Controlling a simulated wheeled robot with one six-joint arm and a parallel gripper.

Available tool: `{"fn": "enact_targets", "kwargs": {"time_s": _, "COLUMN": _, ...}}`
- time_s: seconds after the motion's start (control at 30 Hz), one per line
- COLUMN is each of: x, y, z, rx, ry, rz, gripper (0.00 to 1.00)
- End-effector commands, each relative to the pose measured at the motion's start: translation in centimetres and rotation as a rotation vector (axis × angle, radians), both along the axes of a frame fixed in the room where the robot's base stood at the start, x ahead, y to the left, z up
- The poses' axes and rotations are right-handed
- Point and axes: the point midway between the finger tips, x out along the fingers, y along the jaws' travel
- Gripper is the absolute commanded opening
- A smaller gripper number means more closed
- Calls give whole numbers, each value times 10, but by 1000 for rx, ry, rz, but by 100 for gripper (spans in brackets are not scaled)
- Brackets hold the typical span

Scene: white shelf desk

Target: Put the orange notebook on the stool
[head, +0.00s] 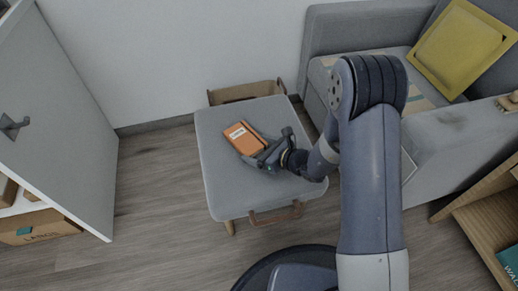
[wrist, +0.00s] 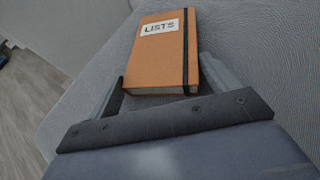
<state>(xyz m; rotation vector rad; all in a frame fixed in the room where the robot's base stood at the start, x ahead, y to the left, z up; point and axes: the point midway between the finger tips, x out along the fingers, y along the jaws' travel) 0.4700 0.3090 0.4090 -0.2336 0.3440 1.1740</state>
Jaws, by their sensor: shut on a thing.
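The orange notebook (head: 241,135) has a white label and a dark elastic band. In the wrist view the notebook (wrist: 160,62) shows its label reading "LISTS". My gripper (head: 258,150) is shut on the near part of the notebook, with a finger along each side in the wrist view (wrist: 160,84). The grey stool (head: 228,192) has a padded square seat, and the notebook is over the left-middle of that seat, at or very close to its surface. Whether the notebook's underside touches the seat I cannot tell.
A grey sofa (head: 440,140) with a yellow cushion (head: 460,47) stands to the right. A cardboard box (head: 245,92) is behind the stool, against the wall. A white panel (head: 60,100) with a hook is at left. Much of the seat around the notebook is clear.

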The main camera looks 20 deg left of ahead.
Motion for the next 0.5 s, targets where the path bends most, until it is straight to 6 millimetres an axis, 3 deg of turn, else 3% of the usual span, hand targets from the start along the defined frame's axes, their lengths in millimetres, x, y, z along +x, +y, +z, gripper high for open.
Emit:
{"fn": "enact_targets", "kwargs": {"time_s": 0.03, "x": 0, "y": 0, "z": -3, "rx": 1, "ry": 0, "rz": 0, "gripper": 57}}
{"fn": "enact_targets", "kwargs": {"time_s": 0.07, "x": 0, "y": 0, "z": -2, "rx": 0, "ry": 0, "rz": 0, "gripper": 85}}
{"fn": "enact_targets", "kwargs": {"time_s": 0.1, "x": 0, "y": 0, "z": -2, "rx": -1, "ry": 0, "rz": 0, "gripper": 88}}
{"fn": "enact_targets", "kwargs": {"time_s": 0.27, "x": 0, "y": 0, "z": -2, "rx": -1, "ry": 0, "rz": 0, "gripper": 100}}
{"fn": "enact_targets", "kwargs": {"time_s": 0.5, "x": 0, "y": 0, "z": 0, "rx": -1, "ry": 1, "rz": 0, "gripper": 100}}
